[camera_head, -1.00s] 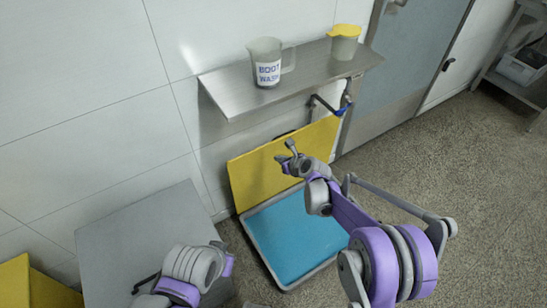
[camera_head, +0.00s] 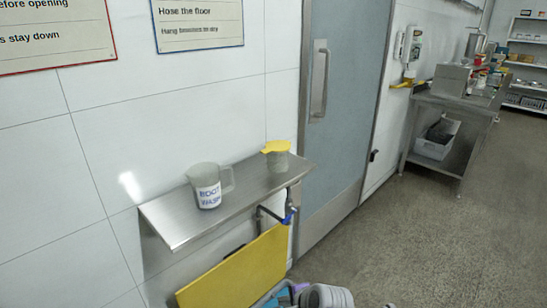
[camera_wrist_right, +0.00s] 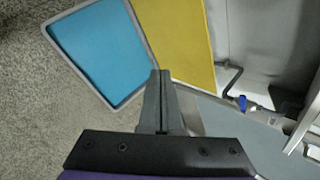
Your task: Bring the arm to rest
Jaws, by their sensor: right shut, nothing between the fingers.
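My right gripper shows in the wrist view (camera_wrist_right: 160,88), its two dark fingers together and nothing between them. The blue tray (camera_wrist_right: 102,48) with a grey rim lies beyond its tips to the left, and a yellow panel (camera_wrist_right: 180,35) lies beyond them to the right. In the head view only a small part of my right arm (camera_head: 328,297) shows at the bottom edge, beside the yellow panel (camera_head: 240,272). The rest of that arm is out of frame. My left gripper is not in view.
A steel wall shelf (camera_head: 225,211) holds a boot wash jug (camera_head: 207,187) and a yellow-topped jug (camera_head: 277,157). A tap with a blue handle (camera_head: 289,217) is below it. A door (camera_head: 342,110) and a steel table (camera_head: 452,106) stand right. The floor (camera_head: 420,235) there is clear.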

